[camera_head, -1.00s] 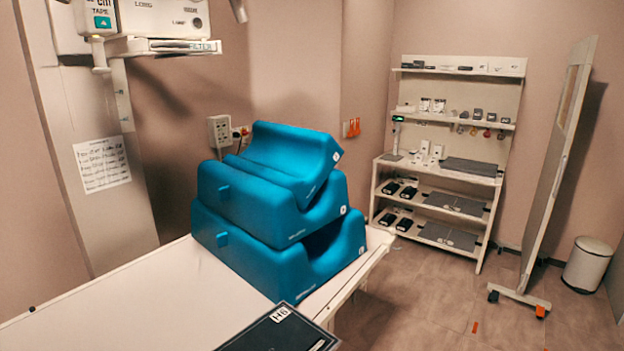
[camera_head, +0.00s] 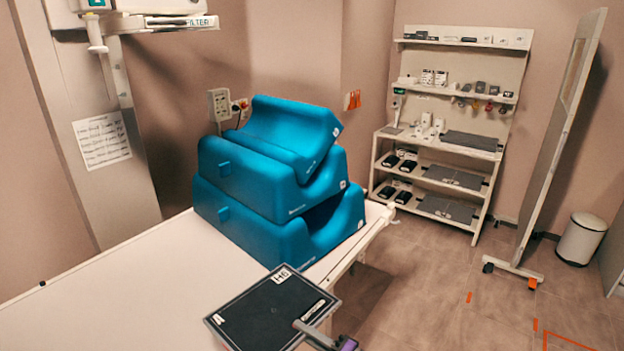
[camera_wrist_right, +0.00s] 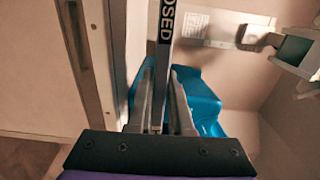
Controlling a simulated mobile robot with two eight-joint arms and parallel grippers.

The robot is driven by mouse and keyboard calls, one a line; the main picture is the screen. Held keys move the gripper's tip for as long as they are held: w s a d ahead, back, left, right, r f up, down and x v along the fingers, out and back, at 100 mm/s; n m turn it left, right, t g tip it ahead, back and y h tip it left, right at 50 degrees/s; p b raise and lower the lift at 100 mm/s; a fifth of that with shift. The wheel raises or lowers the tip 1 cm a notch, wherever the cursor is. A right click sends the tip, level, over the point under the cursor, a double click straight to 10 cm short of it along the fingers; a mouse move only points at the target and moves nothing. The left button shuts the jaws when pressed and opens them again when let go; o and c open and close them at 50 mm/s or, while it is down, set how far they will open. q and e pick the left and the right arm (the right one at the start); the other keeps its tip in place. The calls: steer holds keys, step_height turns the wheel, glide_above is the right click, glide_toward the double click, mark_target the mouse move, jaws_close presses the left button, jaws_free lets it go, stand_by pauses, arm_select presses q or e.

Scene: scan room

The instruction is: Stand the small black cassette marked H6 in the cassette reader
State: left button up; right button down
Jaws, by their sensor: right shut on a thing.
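The black cassette marked H6 (camera_head: 262,308) shows at the bottom of the head view, over the near right edge of the white table. Its flat face is turned up toward me, with the white H6 label on its far edge. My right gripper (camera_head: 314,332) is shut on its near right edge. In the right wrist view the cassette (camera_wrist_right: 166,22) shows edge-on between the two fingers (camera_wrist_right: 163,95), with part of a word on its rim. Whether it touches the table cannot be told. I cannot make out a cassette reader. My left gripper is not in view.
Stacked blue foam cushions (camera_head: 262,202) stand on the far end of the white table (camera_head: 130,285). A shelf unit (camera_head: 455,150) with flat panels and small items stands at the back right. A screen on wheels (camera_head: 560,140) and a white bin (camera_head: 582,238) are at right. Floor between is open.

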steer(key=shift+r+p, duration=1.35)
steer(key=shift+r, duration=1.35)
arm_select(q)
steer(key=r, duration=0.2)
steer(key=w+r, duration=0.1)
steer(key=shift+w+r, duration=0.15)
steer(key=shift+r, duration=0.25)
